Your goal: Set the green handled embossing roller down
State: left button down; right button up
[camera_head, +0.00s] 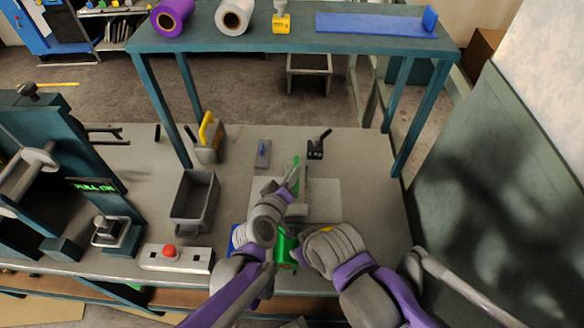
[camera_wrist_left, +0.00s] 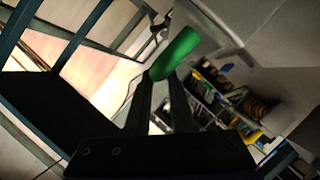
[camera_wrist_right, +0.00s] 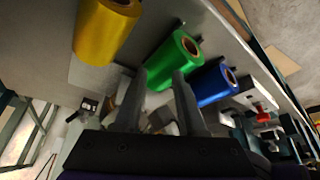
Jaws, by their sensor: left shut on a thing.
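My left gripper (camera_head: 292,180) is shut on the green handle of the embossing roller (camera_head: 297,161). The handle also shows between the fingertips in the left wrist view (camera_wrist_left: 176,52). The roller's other end cannot be made out. The gripper is over the pale flat plate (camera_head: 325,190) on the bench; I cannot tell whether the roller touches anything. In the right wrist view my right gripper (camera_wrist_right: 160,75) has its fingers apart with nothing held, and a green foil roll (camera_wrist_right: 172,62) lies beyond the tips.
Yellow (camera_wrist_right: 106,30) and blue (camera_wrist_right: 213,85) foil rolls flank the green one along the bench's front. A grey bin (camera_head: 194,205), a small plate with a blue handle (camera_head: 262,155) and a black lever device (camera_head: 317,148) stand around. The bench's right side (camera_head: 375,200) is clear.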

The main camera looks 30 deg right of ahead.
pick_arm(q)
jog(key=shift+f, duration=0.35)
pick_arm(e)
jog(key=shift+f, duration=0.15)
pick_arm(q)
jog(key=c, duration=0.8)
grip_release()
jog(key=shift+o, duration=0.2)
pick_arm(e)
jog(key=shift+r, duration=0.2)
pick_arm(q)
jog(key=shift+a, duration=0.1)
